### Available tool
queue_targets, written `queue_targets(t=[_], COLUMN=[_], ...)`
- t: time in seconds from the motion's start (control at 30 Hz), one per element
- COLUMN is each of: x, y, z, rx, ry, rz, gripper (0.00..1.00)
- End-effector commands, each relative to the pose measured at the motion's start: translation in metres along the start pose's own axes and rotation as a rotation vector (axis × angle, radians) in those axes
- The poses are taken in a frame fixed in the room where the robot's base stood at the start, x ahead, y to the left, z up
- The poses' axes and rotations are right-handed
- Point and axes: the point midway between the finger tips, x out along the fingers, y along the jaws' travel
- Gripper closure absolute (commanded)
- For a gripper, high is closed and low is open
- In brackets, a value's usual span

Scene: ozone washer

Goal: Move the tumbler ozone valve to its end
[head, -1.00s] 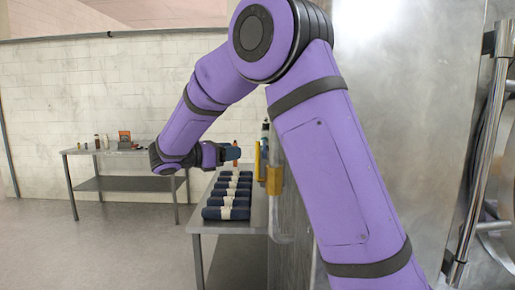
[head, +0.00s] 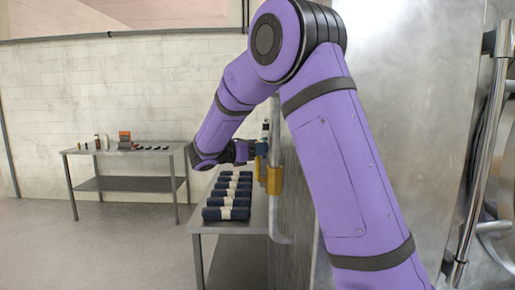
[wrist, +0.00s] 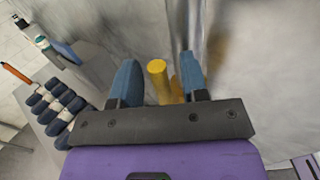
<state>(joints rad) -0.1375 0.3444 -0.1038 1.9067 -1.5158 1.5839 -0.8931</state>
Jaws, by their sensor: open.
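The tumbler ozone valve (head: 274,181) is a yellow body on a grey vertical pipe beside the steel washer wall in the head view. Its yellow lever (wrist: 157,68) shows in the wrist view as a round-ended bar between the two blue fingers. My gripper (wrist: 160,76) is open, one finger on each side of the lever; I cannot tell whether either finger touches it. In the head view my gripper (head: 262,149) is at the upper part of the valve and partly covers it.
A steel table (head: 257,222) with several dark rolled bundles (head: 228,201) stands below and left of my gripper. Another table (head: 80,152) with small items stands by the back wall. The metal washer wall (head: 410,110) and its long door handle (head: 482,150) are at the right. Floor is clear at left.

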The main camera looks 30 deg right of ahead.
Motion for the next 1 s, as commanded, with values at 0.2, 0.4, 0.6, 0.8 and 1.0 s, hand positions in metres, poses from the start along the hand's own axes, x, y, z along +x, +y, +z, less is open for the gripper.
queue_targets(t=[0.2, 0.4, 0.6, 0.8, 1.0], x=[0.001, 0.001, 0.001, 0.003, 0.008], y=[0.000, 0.000, 0.000, 0.002, 0.010], z=[0.000, 0.000, 0.000, 0.000, 0.000], rx=[0.000, 0.000, 0.000, -0.016, -0.085], ry=[0.000, 0.000, 0.001, 0.012, 0.060], rz=[0.000, 0.000, 0.000, 0.000, 0.000], gripper=[0.59, 0.91, 1.00, 1.00, 1.00])
